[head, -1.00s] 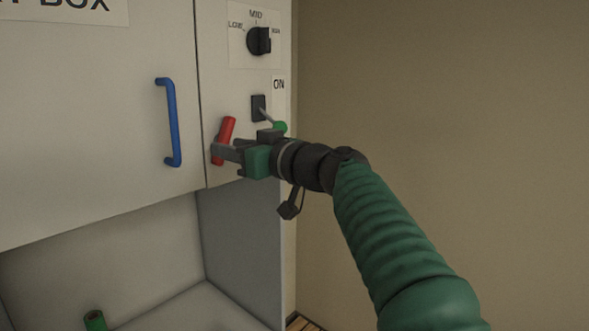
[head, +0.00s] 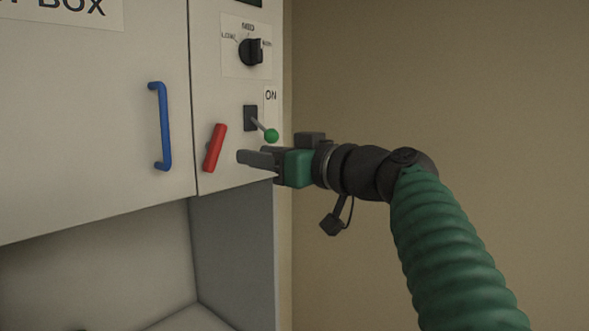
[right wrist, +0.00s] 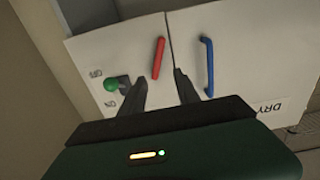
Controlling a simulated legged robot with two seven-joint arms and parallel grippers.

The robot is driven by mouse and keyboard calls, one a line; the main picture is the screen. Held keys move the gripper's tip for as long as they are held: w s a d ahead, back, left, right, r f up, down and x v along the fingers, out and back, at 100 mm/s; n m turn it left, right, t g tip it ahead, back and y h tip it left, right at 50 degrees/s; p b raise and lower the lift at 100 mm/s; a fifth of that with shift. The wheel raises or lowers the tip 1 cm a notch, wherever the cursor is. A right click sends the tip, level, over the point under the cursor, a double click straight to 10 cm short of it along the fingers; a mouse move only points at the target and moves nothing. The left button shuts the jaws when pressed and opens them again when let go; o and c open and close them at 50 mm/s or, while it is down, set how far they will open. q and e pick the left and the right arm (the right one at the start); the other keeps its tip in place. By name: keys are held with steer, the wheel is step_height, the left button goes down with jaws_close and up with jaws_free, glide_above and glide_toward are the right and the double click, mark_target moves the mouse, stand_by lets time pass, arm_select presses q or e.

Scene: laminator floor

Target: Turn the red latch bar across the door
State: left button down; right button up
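The red latch bar (head: 215,148) is on the narrow right panel of the cabinet, just right of the door seam. It stands near upright, its top leaning right, and does not cross the seam. The door (head: 90,130) appears closed. My right gripper (head: 246,157) is to the right of the bar, apart from it and empty. In the right wrist view its two fingers (right wrist: 160,90) are spread, with the red bar (right wrist: 158,57) beyond them, nearer the left finger. My left gripper is not in view.
A blue handle (head: 163,127) stands out from the door left of the bar. A green-tipped switch lever (head: 271,135) sticks out close above my right gripper. A black knob (head: 251,51) is higher up. An open recess (head: 100,270) lies below the door.

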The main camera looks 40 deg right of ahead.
steer(key=s+b, duration=0.2)
steer(key=s, duration=0.5)
steer(key=shift+d, duration=0.45)
steer(key=s+d+b, duration=0.1)
steer(key=s+b, duration=0.2)
steer(key=s, duration=1.3)
steer(key=shift+s+d, duration=0.2)
steer(key=shift+s, duration=0.15)
steer(key=shift+f, duration=0.1)
